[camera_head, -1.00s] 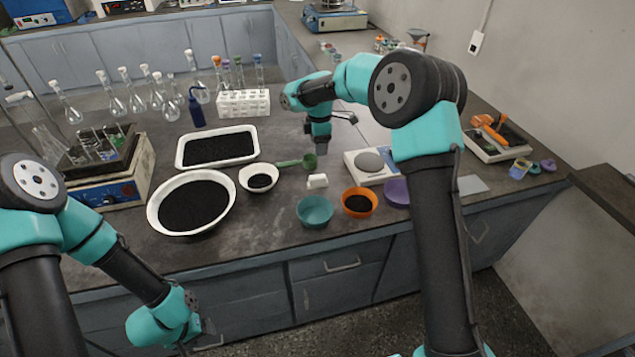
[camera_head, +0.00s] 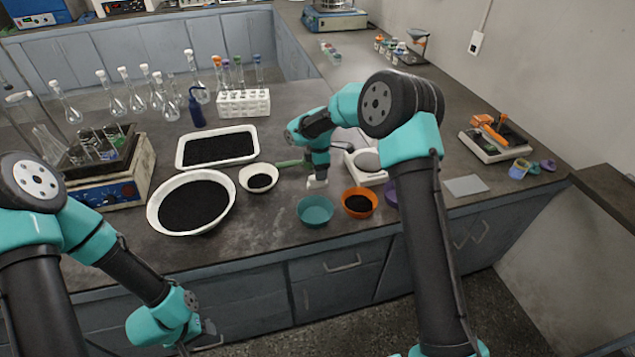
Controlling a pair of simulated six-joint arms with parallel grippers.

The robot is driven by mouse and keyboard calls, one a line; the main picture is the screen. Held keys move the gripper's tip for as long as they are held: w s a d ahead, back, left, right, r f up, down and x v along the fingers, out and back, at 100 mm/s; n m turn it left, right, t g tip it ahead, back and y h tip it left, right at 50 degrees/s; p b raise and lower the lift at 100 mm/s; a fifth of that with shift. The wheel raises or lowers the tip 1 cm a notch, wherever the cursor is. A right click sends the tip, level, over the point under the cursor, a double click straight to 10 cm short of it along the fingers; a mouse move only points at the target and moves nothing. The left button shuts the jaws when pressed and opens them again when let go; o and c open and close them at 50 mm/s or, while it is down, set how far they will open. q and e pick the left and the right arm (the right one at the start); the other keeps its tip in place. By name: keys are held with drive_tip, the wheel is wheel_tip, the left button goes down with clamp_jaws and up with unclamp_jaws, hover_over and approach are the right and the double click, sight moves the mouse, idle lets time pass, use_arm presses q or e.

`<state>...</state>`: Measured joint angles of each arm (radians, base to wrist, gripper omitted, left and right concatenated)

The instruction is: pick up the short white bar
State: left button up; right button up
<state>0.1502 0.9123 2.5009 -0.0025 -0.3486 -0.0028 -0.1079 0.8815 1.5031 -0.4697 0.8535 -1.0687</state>
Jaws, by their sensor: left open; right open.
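The short white bar (camera_head: 317,183) lies on the dark bench top, just behind the teal bowl (camera_head: 315,210). Its upper part is hidden by my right gripper (camera_head: 318,175), which points down right over it. The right gripper is open; I cannot tell whether its fingers are around the bar or only above it. My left gripper (camera_head: 197,335) is open and empty, low in front of the bench at the lower left.
An orange bowl (camera_head: 358,202) of dark grains stands right of the teal bowl. A small white bowl (camera_head: 259,178) stands left, a green scoop (camera_head: 290,163) behind. A white balance (camera_head: 366,168) is partly hidden by my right arm. Bare bench lies in front of the small bowl.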

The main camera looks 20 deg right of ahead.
drive_tip(key=shift+f, duration=0.15)
wheel_tip(320, 180, down, 5)
drive_tip(key=shift+s+r, duration=0.1)
drive_tip(key=shift+s, duration=0.05)
drive_tip(key=shift+d, duration=0.1)
drive_tip(key=shift+c, duration=0.4)
drive_tip(key=c, duration=0.9)
drive_tip(key=shift+c, duration=0.2)
wheel_tip(320, 180, up, 10)
idle(0.6)
